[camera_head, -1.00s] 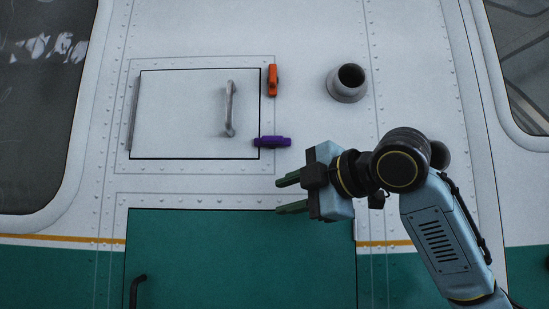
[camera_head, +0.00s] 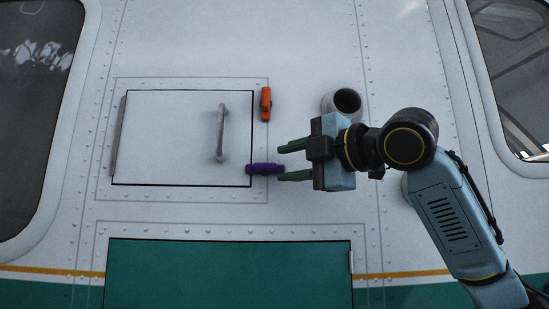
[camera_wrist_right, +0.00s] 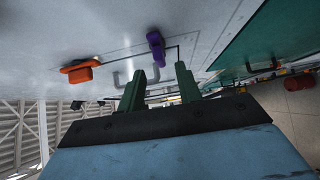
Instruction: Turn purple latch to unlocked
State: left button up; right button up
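The purple latch (camera_head: 265,169) lies horizontally across the right edge of the white hatch door (camera_head: 170,140), near its lower corner. It also shows in the right wrist view (camera_wrist_right: 156,47), beyond the fingertips. My right gripper (camera_head: 280,162) is open, with its two green fingers pointing left. Its fingertips are just right of the latch in the head view; the lower finger seems close to the latch's right end, but I cannot tell if they touch. In the wrist view the fingers (camera_wrist_right: 158,75) are apart with nothing between them. My left gripper is out of view.
An orange latch (camera_head: 266,104) stands vertical at the door's upper right. A grey handle (camera_head: 221,133) sticks out from the door. A round pipe (camera_head: 345,103) protrudes behind and above my right gripper. A green panel (camera_head: 230,275) lies below.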

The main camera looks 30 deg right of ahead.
aim_at(270, 166)
jog(key=shift+p+x, duration=0.45)
jog(key=shift+x, duration=1.6)
jog(key=shift+c, duration=0.4)
grip_shut()
